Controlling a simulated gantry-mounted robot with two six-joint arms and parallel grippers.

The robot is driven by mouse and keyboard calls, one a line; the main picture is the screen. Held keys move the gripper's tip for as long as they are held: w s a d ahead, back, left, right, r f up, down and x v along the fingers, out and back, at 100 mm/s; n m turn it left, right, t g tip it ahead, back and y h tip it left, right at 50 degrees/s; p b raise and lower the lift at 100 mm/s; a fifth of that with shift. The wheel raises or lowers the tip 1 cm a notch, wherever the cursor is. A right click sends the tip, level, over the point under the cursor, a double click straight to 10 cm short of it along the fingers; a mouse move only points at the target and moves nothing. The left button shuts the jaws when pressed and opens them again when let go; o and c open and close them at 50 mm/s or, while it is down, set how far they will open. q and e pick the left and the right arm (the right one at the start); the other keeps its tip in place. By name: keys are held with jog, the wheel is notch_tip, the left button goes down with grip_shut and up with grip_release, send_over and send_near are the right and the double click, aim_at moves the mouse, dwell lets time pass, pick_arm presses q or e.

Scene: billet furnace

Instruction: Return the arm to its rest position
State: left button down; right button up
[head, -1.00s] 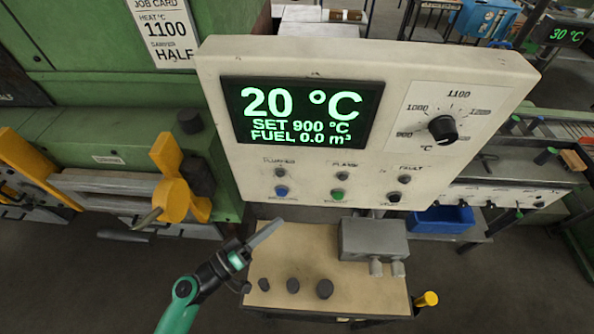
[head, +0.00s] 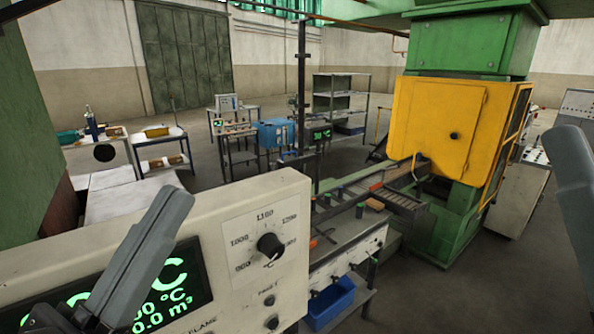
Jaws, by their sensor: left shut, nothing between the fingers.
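My left gripper (head: 172,212) is in the lower left of the head view, in front of the cream control panel (head: 218,218). Its grey fingers point up and to the right, shut with nothing between them. They cover part of the panel's green-lit display (head: 190,282). I cannot tell whether they touch the panel. A grey finger-like part (head: 575,180) at the right edge seems to belong to my right gripper; it is cut off by the frame, so its jaw state cannot be read.
The panel's black dial (head: 270,246) is right of the left gripper. Behind stand a bench with a blue bin (head: 330,303) and a yellow-fronted green machine (head: 436,125). Tables and a shelf rack stand farther back. Open floor lies at the lower right.

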pick_arm(q)
jog(key=s+a+r+n+t+y, duration=0.3)
jog(key=a+r+n+t+y, duration=0.25)
jog(key=a+n+y, duration=0.55)
jog(key=d+r+m+p, duration=0.1)
jog(key=d+r+p, duration=0.2)
jog(key=r+p, duration=1.1)
jog(key=shift+d+r+m+y, duration=0.2)
jog(key=shift+d+m+y, duration=0.05)
jog(key=shift+m+y, duration=0.15)
